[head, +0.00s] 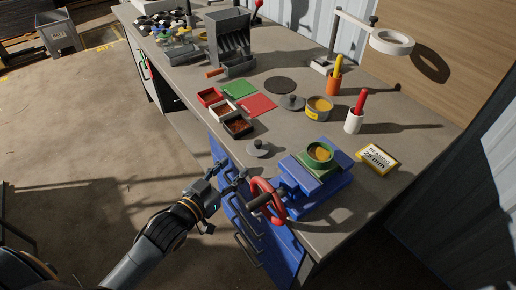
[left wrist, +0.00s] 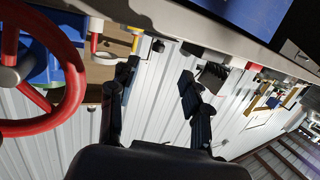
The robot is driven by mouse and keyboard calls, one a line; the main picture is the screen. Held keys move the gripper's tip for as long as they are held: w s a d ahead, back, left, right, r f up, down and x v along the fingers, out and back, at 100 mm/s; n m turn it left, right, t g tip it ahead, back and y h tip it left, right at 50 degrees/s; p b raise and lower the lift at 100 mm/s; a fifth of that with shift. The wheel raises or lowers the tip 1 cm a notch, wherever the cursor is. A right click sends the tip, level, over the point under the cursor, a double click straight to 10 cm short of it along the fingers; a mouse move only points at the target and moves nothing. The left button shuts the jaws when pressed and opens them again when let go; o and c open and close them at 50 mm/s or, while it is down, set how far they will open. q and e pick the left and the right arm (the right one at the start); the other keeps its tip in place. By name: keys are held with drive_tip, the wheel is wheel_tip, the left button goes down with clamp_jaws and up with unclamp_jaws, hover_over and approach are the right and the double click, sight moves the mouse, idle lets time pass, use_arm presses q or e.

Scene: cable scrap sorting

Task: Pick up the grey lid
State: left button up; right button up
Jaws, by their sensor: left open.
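A round grey lid (head: 258,149) with a small knob lies near the bench's front edge, left of the blue vise. A second grey lid (head: 292,102) with a knob lies farther back, beside a yellow-labelled tin. My left gripper (head: 230,178) is open and empty at the front edge, close to the nearer lid and left of the red handwheel. In the left wrist view its two fingers (left wrist: 158,76) stand apart with nothing between them. My right gripper is not in view.
The blue vise (head: 315,185) holds a green ring-shaped piece, and its red handwheel (head: 268,200) juts out beside my left gripper. Small trays (head: 238,127) stand behind the nearer lid. The tin (head: 319,108), marker cups and a yellow label card (head: 378,159) stand rightward.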

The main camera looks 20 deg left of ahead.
sight(256, 146)
use_arm(q)
drive_tip(key=x, duration=0.7)
drive_tip(key=shift+w+f, duration=0.1)
drive_tip(key=shift+w, duration=0.1)
drive_tip(key=x, duration=0.1)
drive_tip(key=p+x, duration=0.1)
drive_tip(key=x, duration=0.2)
drive_tip(key=shift+w+d+r, duration=0.15)
drive_tip(key=shift+w+r, duration=0.1)
drive_tip(key=shift+w, duration=0.1)
drive_tip(key=shift+w+d+f+p, duration=0.15)
drive_tip(key=shift+w+p, duration=0.15)
drive_tip(key=shift+w, duration=0.25)
drive_tip(key=shift+s, duration=0.1)
clamp_jaws()
